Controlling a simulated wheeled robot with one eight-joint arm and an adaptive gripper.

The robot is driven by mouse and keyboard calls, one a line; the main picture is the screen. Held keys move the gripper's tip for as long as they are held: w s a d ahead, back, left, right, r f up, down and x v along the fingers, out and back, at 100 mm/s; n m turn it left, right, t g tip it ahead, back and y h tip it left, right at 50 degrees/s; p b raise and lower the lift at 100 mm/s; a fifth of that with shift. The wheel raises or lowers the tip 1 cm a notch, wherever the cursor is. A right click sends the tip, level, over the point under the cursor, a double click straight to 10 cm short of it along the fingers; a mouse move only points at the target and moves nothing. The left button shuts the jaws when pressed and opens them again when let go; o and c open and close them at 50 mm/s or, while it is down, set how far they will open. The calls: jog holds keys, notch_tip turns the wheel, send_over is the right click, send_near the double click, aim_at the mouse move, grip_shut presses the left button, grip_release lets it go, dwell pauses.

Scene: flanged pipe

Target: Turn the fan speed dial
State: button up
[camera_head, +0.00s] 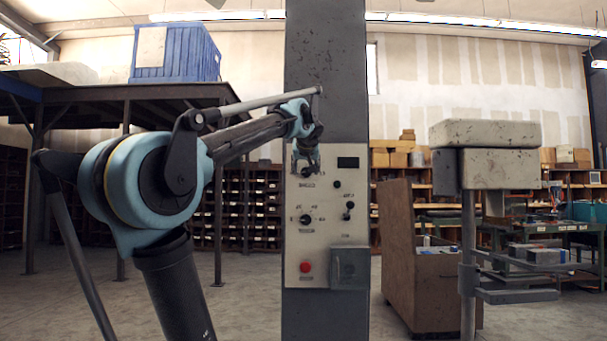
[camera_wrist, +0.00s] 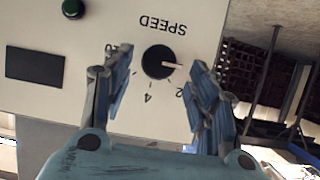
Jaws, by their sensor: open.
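The speed dial (camera_wrist: 158,62) is a round black knob on the pale control panel, with a white pointer line towards the right of the wrist view. The word SPEED and the scale numbers show upside down there. In the head view the dial (camera_head: 306,173) is small, at the panel's upper left. My gripper (camera_head: 307,158) is at the upper left of the panel, by the dial. In the wrist view its two blue-grey fingers are apart, one on each side of the dial, with visible gaps. The exact distance to the panel cannot be told.
The panel (camera_head: 325,245) is on a grey column. It also carries a dark display (camera_head: 348,162), a lower dial (camera_head: 306,219), a switch (camera_head: 348,206), a red button (camera_head: 306,267) and a grey box (camera_head: 349,268). A green button (camera_wrist: 73,8) shows in the wrist view.

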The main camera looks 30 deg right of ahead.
aim_at(306, 173)
jog(key=shift+x, duration=1.35)
jog(key=c, duration=1)
jog(key=shift+c, duration=0.2)
